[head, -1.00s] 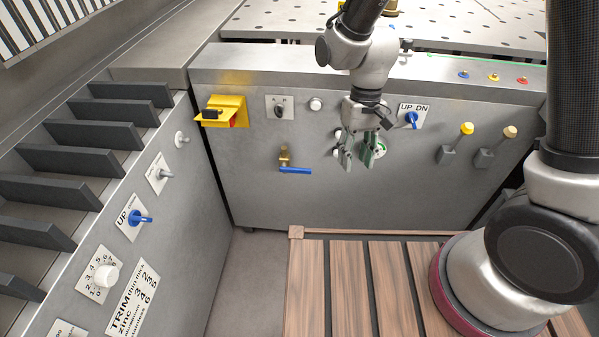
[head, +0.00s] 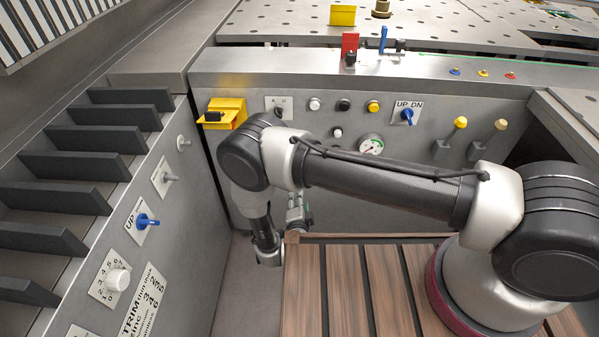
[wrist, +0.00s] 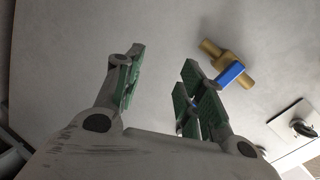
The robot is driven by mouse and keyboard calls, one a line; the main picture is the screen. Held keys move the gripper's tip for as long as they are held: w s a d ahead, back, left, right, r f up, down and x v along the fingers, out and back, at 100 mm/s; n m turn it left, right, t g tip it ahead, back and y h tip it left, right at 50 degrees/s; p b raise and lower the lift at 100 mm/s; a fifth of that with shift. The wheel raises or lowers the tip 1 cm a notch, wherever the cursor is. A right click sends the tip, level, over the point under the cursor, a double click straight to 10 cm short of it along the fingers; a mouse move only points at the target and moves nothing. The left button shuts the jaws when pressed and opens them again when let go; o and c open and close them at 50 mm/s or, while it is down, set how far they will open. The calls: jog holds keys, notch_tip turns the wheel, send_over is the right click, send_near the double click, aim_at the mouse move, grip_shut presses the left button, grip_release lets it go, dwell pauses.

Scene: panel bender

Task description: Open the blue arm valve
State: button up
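The valve has a brass body (wrist: 228,64) and a blue lever arm (wrist: 230,75), and sits on the grey panel in the wrist view, right of my gripper. In the head view my own arm hides it. My gripper (wrist: 162,62) is open, with nothing between its green-padded fingers. The right finger is close to the near end of the blue lever; I cannot tell whether they touch. In the head view part of my gripper (head: 299,213) shows beyond my forearm, low in front of the panel.
A side panel with knobs (head: 118,279) stands at left. A slatted wooden platform (head: 345,290) lies below.

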notch_tip(320, 180, up, 7)
jog(key=w+m+t, duration=0.1)
jog(key=m+t, duration=0.3)
jog(key=shift+h, duration=0.3)
jog(key=w, duration=0.7)
jog(key=shift+w+d+r, duration=0.15)
jog(key=shift+w+d, duration=0.2)
jog(key=shift+w, duration=0.05)
grip_shut()
